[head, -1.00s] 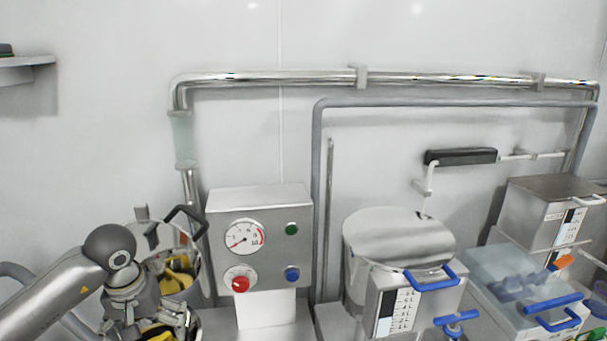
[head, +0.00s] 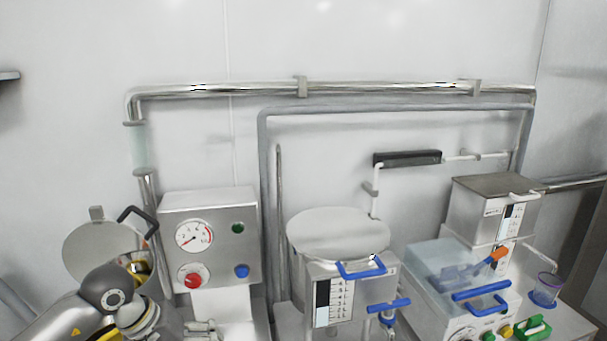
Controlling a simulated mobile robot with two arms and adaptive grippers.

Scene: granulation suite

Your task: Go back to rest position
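My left arm comes in at the lower left of the head view, in front of the round steel vessel with its raised lid (head: 92,245). My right arm and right gripper are out of view.
The control box has a gauge, a red knob and two buttons. A lidded steel vessel (head: 338,234) with a blue handle stands at the middle.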

